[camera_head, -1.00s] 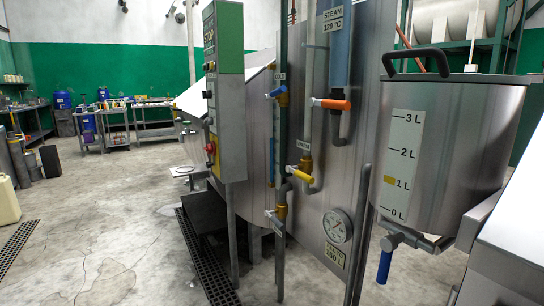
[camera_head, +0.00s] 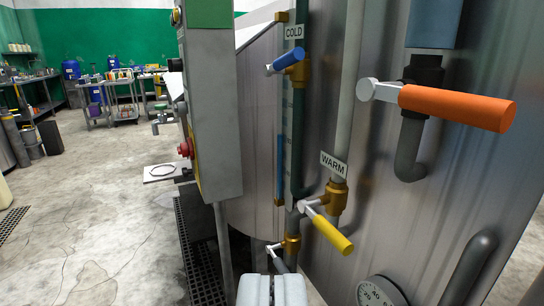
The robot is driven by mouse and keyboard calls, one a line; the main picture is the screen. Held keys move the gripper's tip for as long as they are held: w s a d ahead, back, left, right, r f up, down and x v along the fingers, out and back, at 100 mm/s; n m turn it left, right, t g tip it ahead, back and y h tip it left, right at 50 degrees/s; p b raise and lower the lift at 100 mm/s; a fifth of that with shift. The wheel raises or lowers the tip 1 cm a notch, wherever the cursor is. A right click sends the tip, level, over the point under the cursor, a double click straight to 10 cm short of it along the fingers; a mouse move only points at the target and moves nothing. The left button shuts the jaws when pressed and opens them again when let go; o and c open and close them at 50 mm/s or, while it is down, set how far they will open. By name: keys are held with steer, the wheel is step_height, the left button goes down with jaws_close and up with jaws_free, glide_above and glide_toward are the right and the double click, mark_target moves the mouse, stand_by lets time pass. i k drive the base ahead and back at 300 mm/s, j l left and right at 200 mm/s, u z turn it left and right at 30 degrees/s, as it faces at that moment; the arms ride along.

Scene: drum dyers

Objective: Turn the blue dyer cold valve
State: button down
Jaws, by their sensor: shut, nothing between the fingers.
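The cold valve has a blue handle (camera_head: 286,60) on a brass body, on a dark green pipe under a "COLD" label (camera_head: 294,32), upper middle of the view. My gripper (camera_head: 272,285) shows at the bottom edge as two pale fingers side by side. It is shut and empty, well below the cold valve in the picture and apart from it.
A yellow-handled warm valve (camera_head: 332,234) and an orange-handled valve (camera_head: 457,107) stick out on the right. A grey control box (camera_head: 211,110) with a red button stands left of the pipes. A gauge (camera_head: 380,292) is at lower right. Open floor lies left.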

mark_target(298, 53)
steer(key=i+l, duration=0.15)
steer(key=i, duration=0.25)
steer(key=i+l+u, duration=0.1)
steer(key=i, duration=0.3)
